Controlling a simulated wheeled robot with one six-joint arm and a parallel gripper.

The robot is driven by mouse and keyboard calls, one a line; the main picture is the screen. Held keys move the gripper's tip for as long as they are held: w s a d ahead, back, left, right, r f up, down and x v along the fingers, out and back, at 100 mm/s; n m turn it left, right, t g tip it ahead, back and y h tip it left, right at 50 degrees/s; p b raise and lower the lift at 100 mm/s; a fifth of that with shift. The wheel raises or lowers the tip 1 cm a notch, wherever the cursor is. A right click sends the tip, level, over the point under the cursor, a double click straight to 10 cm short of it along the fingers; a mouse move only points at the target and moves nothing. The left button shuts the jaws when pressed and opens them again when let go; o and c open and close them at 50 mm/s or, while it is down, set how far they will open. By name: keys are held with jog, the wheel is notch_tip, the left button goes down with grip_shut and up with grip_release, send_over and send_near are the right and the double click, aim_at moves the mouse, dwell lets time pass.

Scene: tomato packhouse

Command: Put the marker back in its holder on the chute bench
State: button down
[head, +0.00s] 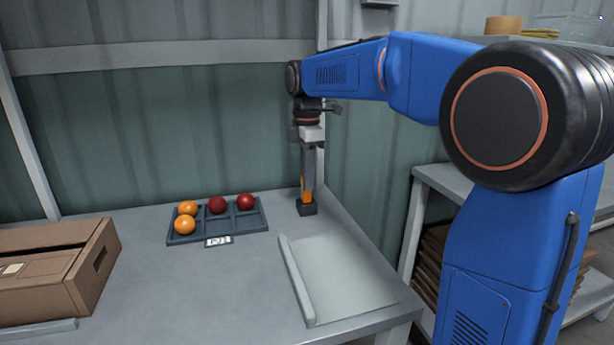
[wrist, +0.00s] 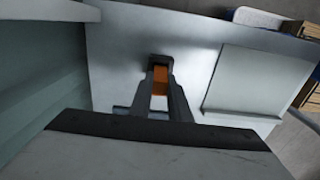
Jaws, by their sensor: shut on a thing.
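My gripper (head: 308,178) points straight down over the back right of the bench, shut on the orange marker (head: 307,195). The marker is upright, and its upper part is hidden between the fingers. Its lower end meets the small black holder (head: 307,209) on the bench top; I cannot tell how deep it sits in it. In the wrist view the marker (wrist: 160,76) shows orange between the two fingers, with the dark holder (wrist: 158,59) right at the fingertips.
The grey bench (head: 220,285) carries a dark divided tray (head: 184,239) with orange and red tomatoes left of the holder. A pale chute plate (head: 340,275) lies in front right. A cardboard box (head: 85,285) stands at left. The corrugated wall is close behind.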

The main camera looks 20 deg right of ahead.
jog(key=shift+f, duration=0.4)
jog(key=c, duration=1.6)
grip_release()
jog(key=c, duration=0.3)
jog(key=shift+r, duration=3.5)
